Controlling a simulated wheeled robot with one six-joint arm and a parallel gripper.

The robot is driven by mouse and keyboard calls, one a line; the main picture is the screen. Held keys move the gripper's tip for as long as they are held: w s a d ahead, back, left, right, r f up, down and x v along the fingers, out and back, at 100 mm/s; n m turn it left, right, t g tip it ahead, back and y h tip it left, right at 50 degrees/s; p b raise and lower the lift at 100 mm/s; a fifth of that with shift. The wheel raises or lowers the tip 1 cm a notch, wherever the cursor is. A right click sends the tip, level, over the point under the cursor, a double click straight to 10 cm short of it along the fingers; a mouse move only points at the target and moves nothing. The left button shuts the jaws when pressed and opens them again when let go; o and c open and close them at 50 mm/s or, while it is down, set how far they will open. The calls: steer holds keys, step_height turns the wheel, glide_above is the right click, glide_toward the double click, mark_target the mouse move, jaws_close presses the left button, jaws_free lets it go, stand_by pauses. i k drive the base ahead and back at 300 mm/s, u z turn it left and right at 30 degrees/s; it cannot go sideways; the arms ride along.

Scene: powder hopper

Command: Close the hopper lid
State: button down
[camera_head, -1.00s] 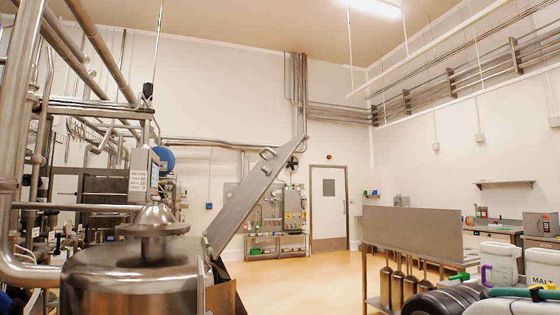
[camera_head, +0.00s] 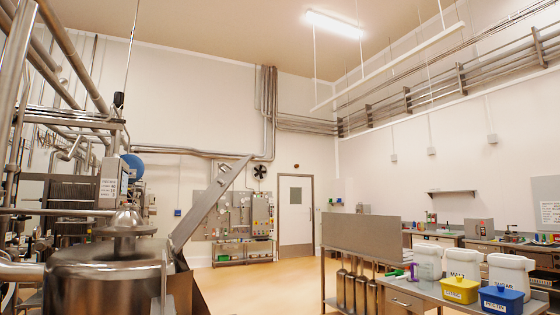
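The hopper lid is a flat grey metal panel (camera_head: 208,203) left of the middle. It stands open at a steep slant, its upper end leaning to the right and its lower end at the hopper. Only a little of the hopper (camera_head: 182,285) shows, as a brownish metal wall at the bottom edge. Its opening and the lid's hinge cannot be made out. My gripper is out of view, and nothing is seen touching the lid.
A round steel vessel (camera_head: 105,275) with a conical top stands left of the hopper, among pipes. A steel table (camera_head: 405,290) at right bears white containers (camera_head: 465,263), a yellow tub (camera_head: 460,290) and a blue tub (camera_head: 502,299). Open floor (camera_head: 260,285) lies between hopper and table.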

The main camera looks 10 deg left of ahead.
mark_target(180, 236)
steer(key=z, duration=0.6)
steer(key=i, duration=1.9)
steer(key=u, duration=0.55)
steer(key=i, duration=0.6)
steer(key=u, duration=0.5)
